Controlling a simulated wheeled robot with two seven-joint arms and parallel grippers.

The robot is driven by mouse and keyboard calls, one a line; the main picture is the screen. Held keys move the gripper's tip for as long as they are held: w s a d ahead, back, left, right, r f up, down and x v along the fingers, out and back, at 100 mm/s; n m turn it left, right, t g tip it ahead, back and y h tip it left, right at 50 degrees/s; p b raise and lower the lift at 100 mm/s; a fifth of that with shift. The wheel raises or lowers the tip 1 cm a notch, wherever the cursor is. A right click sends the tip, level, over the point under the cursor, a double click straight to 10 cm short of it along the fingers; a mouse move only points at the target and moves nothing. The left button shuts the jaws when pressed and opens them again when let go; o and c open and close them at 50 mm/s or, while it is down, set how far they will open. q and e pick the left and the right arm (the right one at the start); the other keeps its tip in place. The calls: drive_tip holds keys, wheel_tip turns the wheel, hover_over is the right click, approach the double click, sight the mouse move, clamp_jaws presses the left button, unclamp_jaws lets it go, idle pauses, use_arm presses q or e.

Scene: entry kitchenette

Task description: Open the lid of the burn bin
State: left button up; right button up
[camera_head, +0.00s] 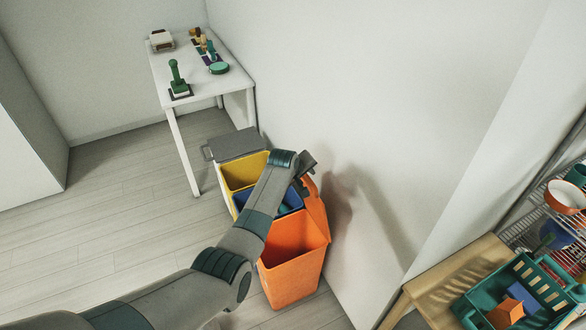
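A row of bins stands along the wall. The nearest is an orange bin (292,277), open at the top with its inside visible. Its orange lid (314,208) stands raised on the wall side. I see no label saying which one is the burn bin. My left arm reaches across the row from the lower left. My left gripper (306,172) is at the top edge of the raised orange lid; its fingers are small and partly hidden, so I cannot tell whether they are open or touch the lid. My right gripper is out of view.
Behind my arm are an open blue bin (291,199), an open yellow bin (240,173) and a bin with a grey lid (237,144). A white table (190,62) with small items stands beyond. A wooden table (446,278) with a teal basket (464,312) is at right. Floor at left is clear.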

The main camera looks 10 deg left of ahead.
use_arm(q)
drive_tip(key=b+v, duration=0.1)
drive_tip(key=v, duration=1.4)
drive_tip(key=shift+b, duration=0.35)
drive_tip(key=s+a+f+m+g+b, duration=0.1)
drive_tip(key=s+f, duration=0.2)
drive_tip(key=f, duration=0.7)
drive_tip(key=s+a+f+m+g, duration=0.1)
drive_tip(key=s+f, duration=0.2)
drive_tip(key=f, duration=0.8)
drive_tip(key=s+a+f+m+g+y+b, duration=0.1)
drive_tip(key=s+a+f+m, duration=0.15)
drive_tip(key=s+f, duration=1)
drive_tip(key=s+a+f+m+g+y+b, duration=0.1)
drive_tip(key=s+a+f+m, duration=0.15)
drive_tip(key=s+f, duration=1.05)
drive_tip(key=s+a+f+m, duration=0.1)
drive_tip(key=s+a+f, duration=0.2)
drive_tip(key=s+f, duration=0.3)
drive_tip(key=s+a+f+m+g, duration=0.1)
drive_tip(key=s+a+f, duration=0.2)
drive_tip(key=s, duration=1.4)
drive_tip(key=s+a+f+m+g+b, duration=0.1)
drive_tip(key=s+a+f, duration=0.2)
drive_tip(key=s+f, duration=0.6)
drive_tip(key=s, duration=0.3)
drive_tip(key=shift+s+m, duration=0.2)
drive_tip(key=shift+m, duration=0.1)
